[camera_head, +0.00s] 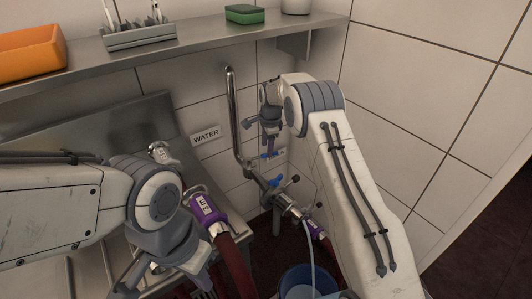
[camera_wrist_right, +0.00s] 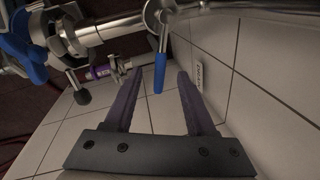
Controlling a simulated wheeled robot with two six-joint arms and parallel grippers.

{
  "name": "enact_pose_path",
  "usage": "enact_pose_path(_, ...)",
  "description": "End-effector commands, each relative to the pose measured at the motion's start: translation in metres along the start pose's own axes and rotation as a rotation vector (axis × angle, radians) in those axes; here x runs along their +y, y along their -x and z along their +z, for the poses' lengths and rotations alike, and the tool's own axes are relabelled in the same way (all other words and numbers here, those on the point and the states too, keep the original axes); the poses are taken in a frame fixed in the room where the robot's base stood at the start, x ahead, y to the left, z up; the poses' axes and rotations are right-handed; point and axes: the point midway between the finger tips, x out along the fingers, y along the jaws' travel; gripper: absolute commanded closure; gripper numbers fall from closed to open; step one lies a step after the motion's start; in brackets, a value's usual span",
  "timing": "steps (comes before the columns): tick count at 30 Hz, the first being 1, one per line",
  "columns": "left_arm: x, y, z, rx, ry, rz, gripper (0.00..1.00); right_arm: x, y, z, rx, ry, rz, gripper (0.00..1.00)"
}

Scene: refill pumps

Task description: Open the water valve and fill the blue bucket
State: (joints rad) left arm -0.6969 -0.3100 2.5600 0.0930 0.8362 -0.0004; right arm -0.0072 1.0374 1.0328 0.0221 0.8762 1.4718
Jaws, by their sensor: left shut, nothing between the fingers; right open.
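The blue bucket (camera_head: 310,282) stands on the floor at the bottom of the head view, partly cut off and partly behind my right arm. The valve pipework on the wall carries a blue lever (camera_head: 271,156) and a second blue handle (camera_head: 275,182) below it. My right gripper (camera_head: 269,145) is open just above the upper lever. In the right wrist view a blue lever (camera_wrist_right: 159,74) hangs between the open fingertips, with gaps on both sides. My left gripper (camera_head: 198,277) is shut and empty at the lower left, its tips partly cut off.
A WATER sign (camera_head: 206,135) is on the tiled wall. Purple couplings with dark red hoses (camera_head: 232,262) are at the lower middle. A thin pale line (camera_head: 311,250) runs down to the bucket.

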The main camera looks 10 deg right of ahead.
Motion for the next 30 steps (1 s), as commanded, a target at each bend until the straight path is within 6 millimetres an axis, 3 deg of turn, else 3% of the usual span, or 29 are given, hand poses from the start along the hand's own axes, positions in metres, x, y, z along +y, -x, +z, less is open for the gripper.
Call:
enact_pose_path(6, 0.0, -0.001, 0.0, 0.0, 0.0, 0.0, 1.0, 0.001, -0.029, 0.0, 0.0, 0.001, 0.001, 0.44)
enact_pose_path(17, 0.0, -0.001, 0.0, 0.0, 0.0, 0.0, 1.0, 0.0, -0.036, 0.0, 0.0, 0.001, -0.001, 0.44)
enact_pose_path(18, 0.0, -0.001, 0.0, 0.0, 0.0, 0.0, 1.0, 0.0, -0.036, 0.0, 0.0, 0.001, -0.001, 0.48)
enact_pose_path(22, 0.0, -0.001, 0.0, 0.0, 0.0, 0.0, 1.0, 0.0, -0.036, 0.0, 0.0, 0.001, -0.001, 0.98)
enact_pose_path(30, 0.0, -0.001, 0.0, 0.0, 0.0, 0.0, 1.0, 0.0, -0.035, 0.0, 0.0, 0.001, 0.0, 1.0)
